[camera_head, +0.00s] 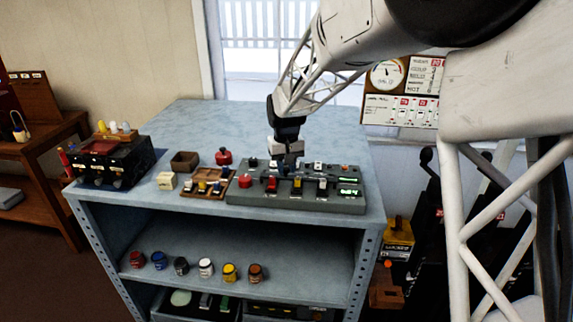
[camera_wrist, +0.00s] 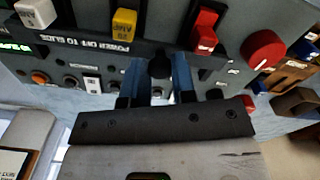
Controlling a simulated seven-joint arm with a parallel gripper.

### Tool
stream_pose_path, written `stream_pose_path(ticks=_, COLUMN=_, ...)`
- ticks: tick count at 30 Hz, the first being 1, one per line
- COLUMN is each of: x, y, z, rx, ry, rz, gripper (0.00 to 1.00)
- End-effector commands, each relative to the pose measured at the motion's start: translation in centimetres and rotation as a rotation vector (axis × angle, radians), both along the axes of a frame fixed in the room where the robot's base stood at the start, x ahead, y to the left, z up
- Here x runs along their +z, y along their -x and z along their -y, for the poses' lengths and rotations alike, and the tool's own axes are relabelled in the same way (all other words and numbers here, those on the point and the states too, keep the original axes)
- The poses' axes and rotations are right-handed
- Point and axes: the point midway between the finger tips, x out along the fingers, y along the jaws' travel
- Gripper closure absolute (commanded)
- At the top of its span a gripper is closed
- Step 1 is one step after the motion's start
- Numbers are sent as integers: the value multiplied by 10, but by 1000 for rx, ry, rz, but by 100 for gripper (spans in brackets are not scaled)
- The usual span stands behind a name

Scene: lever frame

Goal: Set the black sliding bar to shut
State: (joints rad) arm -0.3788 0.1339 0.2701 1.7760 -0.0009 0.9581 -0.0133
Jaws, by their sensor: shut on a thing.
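The black sliding bar (camera_wrist: 88,48) runs across the grey control panel (camera_head: 300,201) in the wrist view, with white lettering that reads roughly "POWER OFF TO SLIDE". A round black knob (camera_wrist: 159,65) stands out at the bar. My gripper (camera_wrist: 158,80) has its two blue fingers on either side of this knob and is shut on it. In the head view my gripper (camera_head: 287,159) reaches down to the back edge of the panel. The bar is too small there to read its position.
White, yellow (camera_wrist: 124,20) and red (camera_wrist: 205,36) levers stand along the panel close to the bar. A red round knob (camera_wrist: 263,50) is beside them. A wooden tray (camera_head: 206,187) and a black box (camera_head: 113,160) stand to the left on the blue-grey bench (camera_head: 235,120).

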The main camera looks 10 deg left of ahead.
Motion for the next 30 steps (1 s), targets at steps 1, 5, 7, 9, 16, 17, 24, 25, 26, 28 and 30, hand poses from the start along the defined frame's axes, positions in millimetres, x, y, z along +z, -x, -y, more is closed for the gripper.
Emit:
stream_pose_path(ticks=1, x=-1, y=2, z=0, rx=1, ry=1, rz=-6, gripper=100)
stream_pose_path(ticks=5, x=-1, y=3, z=0, rx=1, ry=2, rz=-7, gripper=100)
stream_pose_path(ticks=7, x=-2, y=3, z=0, rx=1, ry=2, rz=-7, gripper=69)
stream_pose_path(ticks=9, x=-2, y=3, z=0, rx=1, ry=1, rz=-6, gripper=59)
stream_pose_path(ticks=16, x=-1, y=2, z=0, rx=0, ry=1, rz=-5, gripper=50)
stream_pose_path(ticks=17, x=-1, y=2, z=0, rx=0, ry=1, rz=-5, gripper=50)
stream_pose_path(ticks=24, x=4, y=1, z=0, rx=0, ry=0, rz=-3, gripper=50)
stream_pose_path(ticks=25, x=6, y=1, z=0, rx=0, ry=0, rz=-2, gripper=50)
stream_pose_path(ticks=26, x=8, y=1, z=-1, rx=0, ry=0, rz=-2, gripper=50)
stream_pose_path(ticks=28, x=14, y=1, z=-1, rx=0, ry=0, rz=-2, gripper=50)
stream_pose_path(ticks=30, x=22, y=1, z=-1, rx=0, ry=0, rz=-2, gripper=50)
